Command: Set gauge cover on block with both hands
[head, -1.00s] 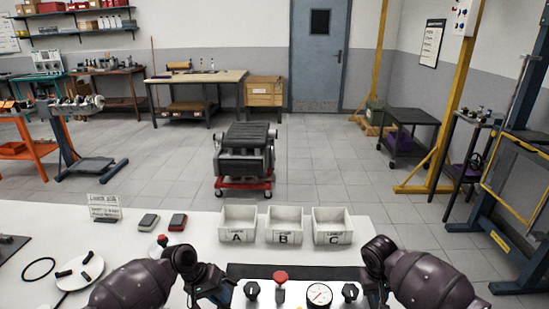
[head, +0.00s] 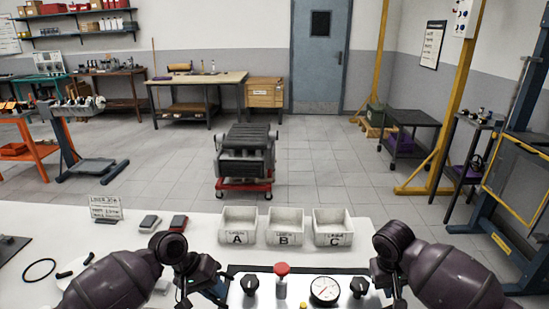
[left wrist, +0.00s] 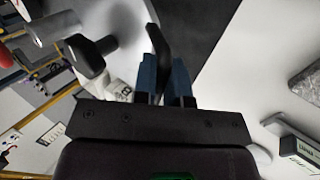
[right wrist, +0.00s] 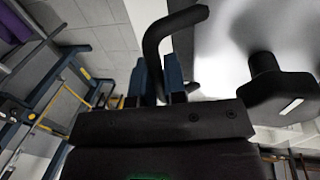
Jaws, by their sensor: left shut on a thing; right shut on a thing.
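The gauge cover (head: 265,296) is a pale panel with a red button, black knobs and a round dial, at the bottom middle of the head view. My left gripper (head: 220,292) is shut on its left handle; the dark handle (left wrist: 158,45) shows between the fingers in the left wrist view. My right gripper (head: 388,290) is shut on its right handle, a bent black bar (right wrist: 150,45) in the right wrist view. The cover's lower part is cut off by the picture edge. I cannot make out a block beneath it; the cover hides that spot.
Bins A (head: 238,226), B (head: 285,226) and C (head: 332,227) stand on the white table (head: 195,231) behind the cover. A dark strip (head: 300,268) lies between. A sign (head: 105,208), two small boxes and a black ring (head: 39,269) are at left.

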